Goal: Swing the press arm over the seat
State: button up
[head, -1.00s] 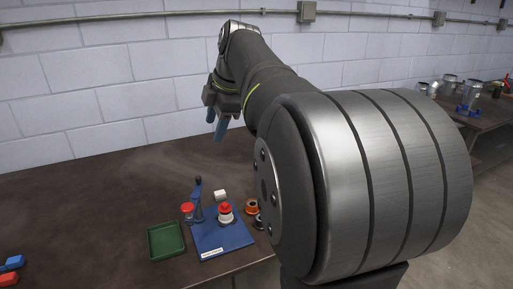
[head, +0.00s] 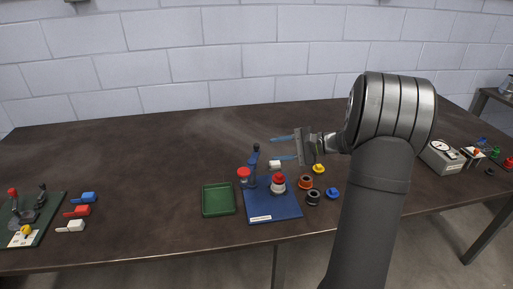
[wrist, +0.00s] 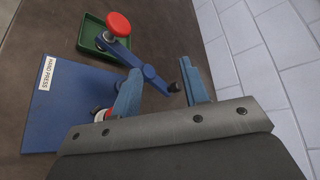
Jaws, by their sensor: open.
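The blue hand press base (head: 262,208) lies on the table. Its blue press arm (wrist: 132,58) carries a red-topped pad (head: 244,174) at the left, beside the seat and over the green tray's edge in the wrist view. An upright handle with a dark knob (head: 256,147) rises at the arm's pivot. The seat holds a red-and-white stack (head: 278,184), mostly hidden behind a finger in the wrist view. My gripper (head: 274,148) is open, its blue fingers pointing left near the handle. In the wrist view the dark knob shows between the fingers, with no clear contact.
The green tray (head: 218,211) sits left of the base. Colored blocks and another fixture are far left. The back left of the table is clear.

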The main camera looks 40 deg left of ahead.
aim_at(256, 149)
jog(key=w+d+f+m+t+y, duration=0.2)
jog(key=w+f+m+t, duration=0.15)
jog(key=m, duration=0.45)
jog(key=w+d+f+m+t+y, duration=0.25)
jog(key=f+m, duration=0.25)
jog(key=m, duration=0.4)
jog(key=shift+g, duration=0.5)
jog(key=a, duration=1.7)
jog(key=shift+a+r, duration=0.25)
jog(key=shift+a, duration=0.05)
grip_shut()
